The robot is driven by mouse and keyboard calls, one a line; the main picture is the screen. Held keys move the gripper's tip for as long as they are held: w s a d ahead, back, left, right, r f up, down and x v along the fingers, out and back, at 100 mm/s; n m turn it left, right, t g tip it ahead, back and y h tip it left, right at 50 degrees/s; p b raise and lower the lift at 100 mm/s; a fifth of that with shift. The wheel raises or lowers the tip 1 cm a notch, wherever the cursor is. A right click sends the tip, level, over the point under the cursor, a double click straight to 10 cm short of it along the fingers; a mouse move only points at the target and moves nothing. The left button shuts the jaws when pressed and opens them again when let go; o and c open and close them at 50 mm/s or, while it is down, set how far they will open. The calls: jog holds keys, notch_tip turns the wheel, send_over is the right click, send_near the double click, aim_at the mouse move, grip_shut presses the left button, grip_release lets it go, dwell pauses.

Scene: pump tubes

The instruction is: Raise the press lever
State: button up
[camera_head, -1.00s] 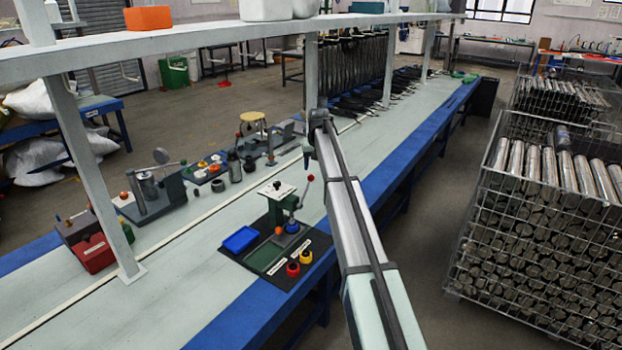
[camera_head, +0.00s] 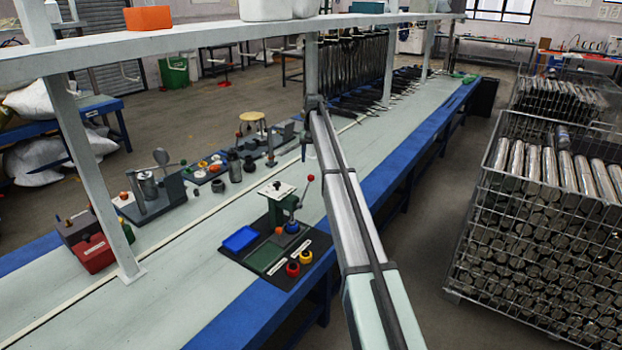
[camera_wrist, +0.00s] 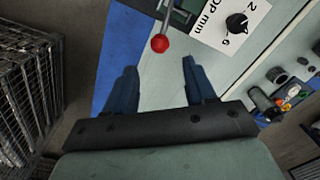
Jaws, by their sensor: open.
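The press (camera_head: 281,203) is a small dark green stand with a white top plate on a black base on the bench. Its lever has a red ball knob (camera_head: 310,178) on a thin rod and points up in the head view. In the wrist view the red knob (camera_wrist: 160,43) lies ahead of the fingertips, near the middle between them, and the press's white label plate (camera_wrist: 232,22) is at the upper right. My gripper (camera_wrist: 158,78) is open, its two dark fingers apart with nothing between them. In the head view my gripper's fingers are hard to make out.
Other fixtures (camera_head: 150,187) stand farther left. A shelf post (camera_head: 97,180) rises from the bench. A wire crate of metal tubes (camera_head: 545,210) stands at right.

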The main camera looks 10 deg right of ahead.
aim_at(311, 177)
jog(key=f, duration=1)
jog(key=shift+a, duration=0.2)
jog(key=shift+c, duration=0.3)
jog(key=shift+r, duration=0.1)
grip_shut()
